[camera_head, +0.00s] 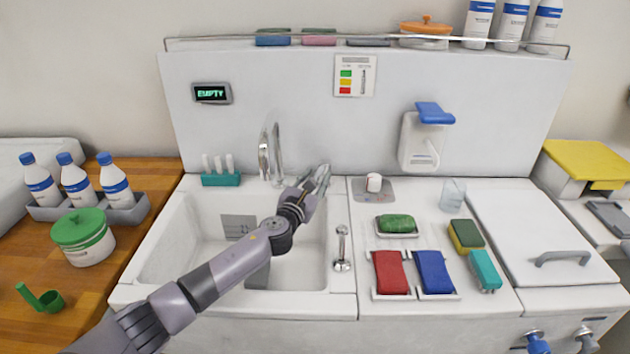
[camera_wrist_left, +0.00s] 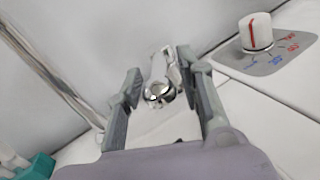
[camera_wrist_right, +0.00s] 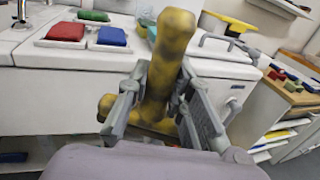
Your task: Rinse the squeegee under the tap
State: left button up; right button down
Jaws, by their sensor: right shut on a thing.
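The chrome tap (camera_head: 272,155) stands at the back of the white sink (camera_head: 150,250); I see no water running from it. My left gripper (camera_head: 318,180) is right of the tap, near the sink's back right corner. In the left wrist view its fingers (camera_wrist_left: 158,95) are apart, with a small chrome fitting (camera_wrist_left: 158,90) between them; I cannot tell whether they touch it. In the right wrist view my right gripper (camera_wrist_right: 160,105) is shut on a yellow, dark-smudged T-shaped thing, apparently the squeegee (camera_wrist_right: 172,50), in front of the counter. The right gripper is outside the head view.
A white temperature dial (camera_head: 373,183) is right of the left gripper. A chrome lever piece (camera_head: 342,250) lies on the sink's right rim. A green soap (camera_head: 396,223), red cloth (camera_head: 390,272) and blue cloth (camera_head: 434,272) occupy the counter. A wall display (camera_head: 211,93) reads EMPTY.

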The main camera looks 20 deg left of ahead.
pick_arm(q)
jog(key=shift+w, duration=0.2)
grip_shut()
dwell(0.4)
jog(key=shift+f, duration=0.1)
